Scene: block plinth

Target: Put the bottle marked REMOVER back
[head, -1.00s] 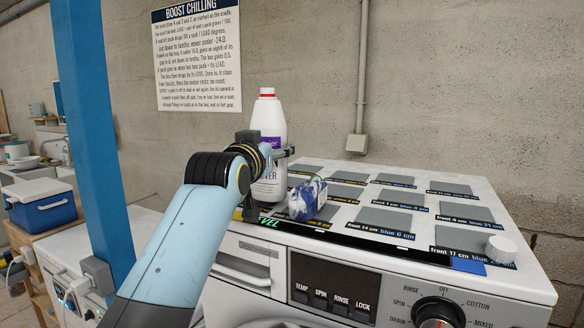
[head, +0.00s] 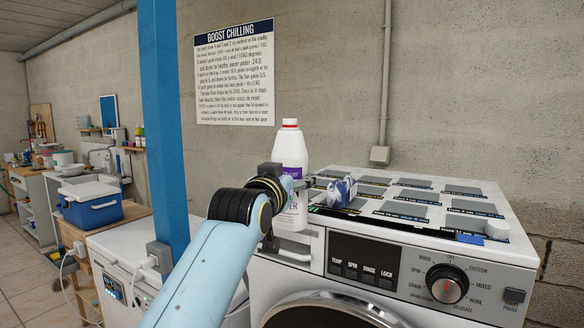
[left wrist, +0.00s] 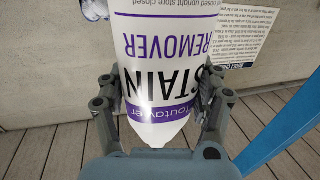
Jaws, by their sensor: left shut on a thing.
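The white bottle (head: 291,150) has a red cap and a purple-edged label. In the left wrist view the bottle (left wrist: 160,70) shows the words STAIN REMOVER upside down. My left gripper (head: 290,188) is shut around its body, with a finger on each side in the left wrist view. In the head view the bottle is upright at the washer's front left corner, its lower part overlapping the front panel. My wrist and arm partly hide its left side. My right gripper is not in view.
The washer (head: 395,275) has grey squares with printed labels on top. A blue-and-white pack (head: 341,192), a small blue block (head: 470,238) and a white round piece (head: 497,229) sit there. A blue post (head: 163,120), white appliance (head: 125,250) and blue cooler (head: 90,205) are left.

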